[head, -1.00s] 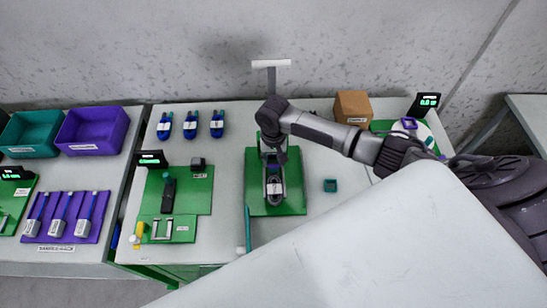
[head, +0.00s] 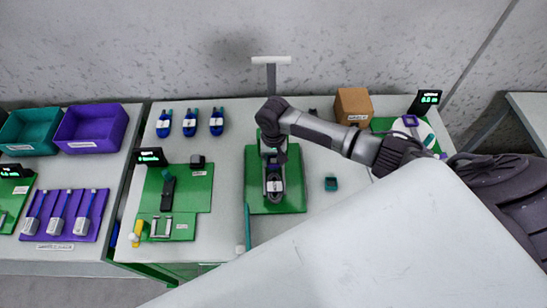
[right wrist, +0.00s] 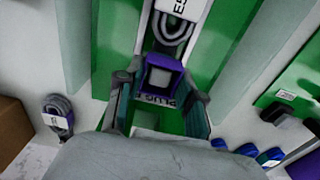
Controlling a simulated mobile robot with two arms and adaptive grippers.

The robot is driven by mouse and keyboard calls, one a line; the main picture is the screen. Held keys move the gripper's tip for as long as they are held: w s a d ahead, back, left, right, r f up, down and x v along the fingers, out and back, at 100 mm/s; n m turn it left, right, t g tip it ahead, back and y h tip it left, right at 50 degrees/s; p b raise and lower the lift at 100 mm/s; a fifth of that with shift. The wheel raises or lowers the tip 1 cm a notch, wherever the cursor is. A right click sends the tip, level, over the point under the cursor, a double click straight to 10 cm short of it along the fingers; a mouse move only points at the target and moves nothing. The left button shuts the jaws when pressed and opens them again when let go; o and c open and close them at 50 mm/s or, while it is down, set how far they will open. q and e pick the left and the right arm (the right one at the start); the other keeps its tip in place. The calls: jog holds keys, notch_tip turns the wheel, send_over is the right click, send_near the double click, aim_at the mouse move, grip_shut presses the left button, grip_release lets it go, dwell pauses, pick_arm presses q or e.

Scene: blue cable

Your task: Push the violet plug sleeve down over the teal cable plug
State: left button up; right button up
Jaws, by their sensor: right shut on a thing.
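The violet plug sleeve (right wrist: 164,74) shows in the right wrist view as a square violet piece with a pale grey middle. My right gripper (right wrist: 161,92) is shut on it, one finger on each side. In the head view my right gripper (head: 272,158) points down over the middle green board (head: 293,202). A grey looped cable piece with a white label (head: 274,186) lies on that board, just in front of the gripper. The teal cable plug cannot be made out; the sleeve and fingers hide that spot. My left gripper is in neither view.
A small teal block (head: 331,184) lies right of the board. A cardboard box (head: 353,105) stands at the back. Another green board with a fixture (head: 185,190) is on the left. A T-shaped post (head: 271,75) stands behind.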

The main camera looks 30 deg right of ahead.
jog(key=shift+f+b, duration=0.55)
jog(key=shift+f, duration=0.55)
dwell(0.3)
jog(key=o, duration=0.9)
jog(key=shift+r, duration=0.1)
notch_tip(320, 180, up, 8)
jog(key=p, duration=0.9)
dwell(0.4)
